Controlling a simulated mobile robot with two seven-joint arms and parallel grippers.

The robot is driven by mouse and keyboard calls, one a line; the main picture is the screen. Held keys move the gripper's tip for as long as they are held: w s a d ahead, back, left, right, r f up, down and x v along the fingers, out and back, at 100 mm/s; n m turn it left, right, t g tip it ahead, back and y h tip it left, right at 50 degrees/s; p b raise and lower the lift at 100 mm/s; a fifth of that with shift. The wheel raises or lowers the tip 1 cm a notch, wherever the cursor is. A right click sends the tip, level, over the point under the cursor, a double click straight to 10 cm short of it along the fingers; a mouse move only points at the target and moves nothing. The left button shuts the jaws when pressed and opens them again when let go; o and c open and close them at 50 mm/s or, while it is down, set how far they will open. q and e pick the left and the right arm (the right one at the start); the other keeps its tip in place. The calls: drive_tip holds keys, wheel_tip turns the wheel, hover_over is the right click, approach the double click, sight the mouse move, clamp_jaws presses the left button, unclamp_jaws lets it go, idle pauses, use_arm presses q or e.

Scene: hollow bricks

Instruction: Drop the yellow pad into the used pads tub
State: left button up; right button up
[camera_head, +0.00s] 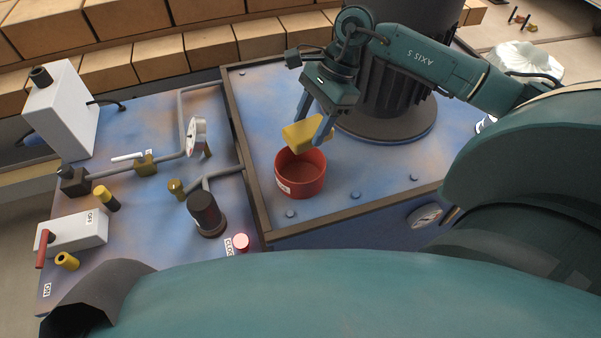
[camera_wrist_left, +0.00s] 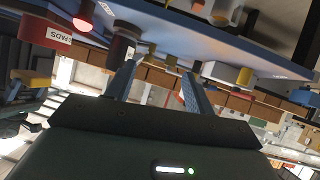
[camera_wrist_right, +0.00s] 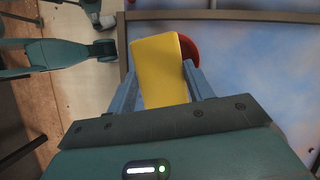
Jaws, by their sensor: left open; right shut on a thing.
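The yellow pad (camera_head: 300,134) is held between the fingers of my right gripper (camera_head: 314,120), above the red tub (camera_head: 300,189). In the head view the pad overlaps the tub's far rim; how high it hangs is hard to tell. In the right wrist view the pad (camera_wrist_right: 160,70) sits between both fingers, with the red tub (camera_wrist_right: 188,47) partly hidden behind it. The tub also shows in the left wrist view (camera_wrist_left: 45,24), with a label reading "PADS". My left gripper (camera_wrist_left: 158,80) is open and empty in the left wrist view.
The tub stands on a blue panel with a raised dark rim (camera_head: 255,185). To its left are pipes, a gauge (camera_head: 195,135), a dark cylinder (camera_head: 206,212), a pink button (camera_head: 240,242) and a red-handled switch box (camera_head: 80,232). Wooden blocks (camera_head: 155,58) line the back.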

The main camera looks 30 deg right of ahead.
drive_tip(key=shift+f+b, duration=0.9)
drive_tip(key=shift+f, duration=1.35)
drive_tip(key=o, duration=1)
drive_tip(key=shift+o, duration=0.2)
drive_tip(key=shift+r, duration=0.15)
drive_tip(key=v, duration=1.3)
drive_tip(key=shift+s, duration=0.1)
